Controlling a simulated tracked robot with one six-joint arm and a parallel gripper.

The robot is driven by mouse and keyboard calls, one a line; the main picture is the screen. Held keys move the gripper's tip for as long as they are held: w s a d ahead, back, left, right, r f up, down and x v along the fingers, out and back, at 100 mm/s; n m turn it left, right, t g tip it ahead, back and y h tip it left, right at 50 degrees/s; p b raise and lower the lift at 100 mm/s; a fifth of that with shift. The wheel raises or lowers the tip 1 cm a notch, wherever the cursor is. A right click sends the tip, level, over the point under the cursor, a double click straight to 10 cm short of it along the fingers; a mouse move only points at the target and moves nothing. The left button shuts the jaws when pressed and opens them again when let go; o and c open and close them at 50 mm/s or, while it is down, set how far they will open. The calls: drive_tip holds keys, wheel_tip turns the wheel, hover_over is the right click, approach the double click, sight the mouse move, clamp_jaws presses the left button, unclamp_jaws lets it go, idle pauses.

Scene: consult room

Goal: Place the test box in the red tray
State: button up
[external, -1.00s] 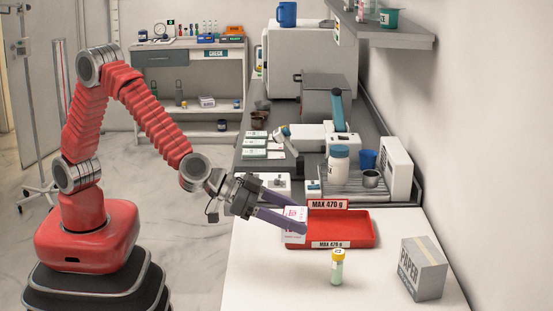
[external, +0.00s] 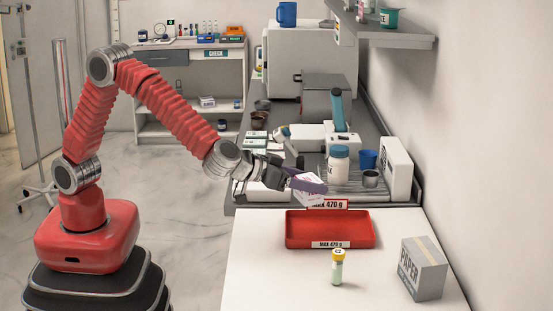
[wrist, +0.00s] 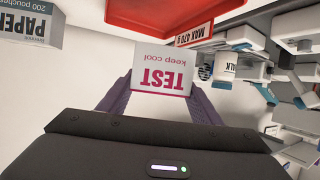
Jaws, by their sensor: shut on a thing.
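The test box (external: 308,191) is a small white carton; in the wrist view (wrist: 163,72) it reads "TEST keep cool". My gripper (external: 307,184) is shut on it, with a purple finger on each side. The box is held tilted in the air, near the back edge of the red tray in the external view. The red tray (external: 329,228) lies on the white table, empty, with "MAX 470 g" labels at its front and back. Part of the tray (wrist: 160,14) shows at the top of the wrist view, beyond the box.
A yellow-capped vial (external: 337,267) stands in front of the tray. A paper carton (external: 423,268) is at the right. Behind the tray, a grey counter holds a white jar (external: 338,165), a blue cup (external: 368,159) and a metal cup (external: 370,178). The front left table is clear.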

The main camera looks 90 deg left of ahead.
sight(300, 201)
idle(0.3)
drive_tip(key=shift+f, duration=3.1)
drive_tip(key=shift+f, duration=1.9)
drive_tip(key=shift+f, duration=0.1)
drive_tip(key=o, duration=1.1)
